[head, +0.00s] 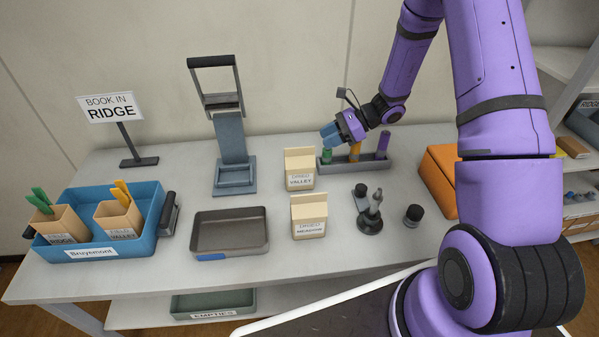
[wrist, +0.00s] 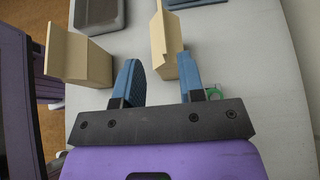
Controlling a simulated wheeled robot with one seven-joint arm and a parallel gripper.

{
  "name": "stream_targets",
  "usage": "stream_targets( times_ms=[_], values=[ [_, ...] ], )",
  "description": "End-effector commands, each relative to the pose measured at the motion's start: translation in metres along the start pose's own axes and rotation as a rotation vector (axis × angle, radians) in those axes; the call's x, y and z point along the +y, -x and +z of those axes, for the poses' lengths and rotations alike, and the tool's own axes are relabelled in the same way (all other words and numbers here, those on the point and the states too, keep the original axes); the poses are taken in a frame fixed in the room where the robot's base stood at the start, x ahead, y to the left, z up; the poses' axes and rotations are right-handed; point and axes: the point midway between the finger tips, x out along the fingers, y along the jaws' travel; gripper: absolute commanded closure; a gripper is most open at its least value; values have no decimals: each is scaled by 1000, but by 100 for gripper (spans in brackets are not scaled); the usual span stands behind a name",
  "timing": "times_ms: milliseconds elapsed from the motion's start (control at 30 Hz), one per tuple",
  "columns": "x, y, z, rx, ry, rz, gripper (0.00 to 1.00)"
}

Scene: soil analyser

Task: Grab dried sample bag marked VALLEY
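The DRIED VALLEY bag (head: 300,180) is an upright cream packet with a white label, standing on the bench in front of the rack's left end. In the wrist view the same bag (wrist: 165,50) stands beyond the fingertips, nearer the right finger. My gripper (head: 330,132) is above and right of it, over the rack's left end. My gripper (wrist: 157,78) is open, with two blue fingers and nothing held. The similar DRIED MEADOW bag (head: 309,226) stands nearer the front; it also shows at the left of the wrist view (wrist: 78,58).
A rack (head: 370,167) with coloured tubes stands behind. A black tool stand (head: 370,222) and an orange box (head: 438,178) are to the right. An empty grey tray (head: 230,213), a press (head: 235,172), and a blue tray (head: 150,198) with FIELD bags are left. A sign (head: 111,107) reads BOOK IN RIDGE.

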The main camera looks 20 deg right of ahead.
Motion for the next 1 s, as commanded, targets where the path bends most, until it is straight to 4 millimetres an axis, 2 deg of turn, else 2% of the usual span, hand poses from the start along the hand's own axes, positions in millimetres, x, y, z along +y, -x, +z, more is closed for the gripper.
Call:
stream_targets(
  times_ms=[100, 367, 633, 767, 967, 1000],
  values=[
    [0, -16, 0, 0, 2, 2, 64],
    [0, -34, 2, 1, 2, 2, 64],
    [-3, -69, 5, 1, 2, 2, 64],
    [-3, -76, 5, 1, 2, 1, 64],
    [-3, -77, 5, 1, 2, 0, 64],
    [-3, -77, 5, 1, 2, 0, 68]
  ],
)
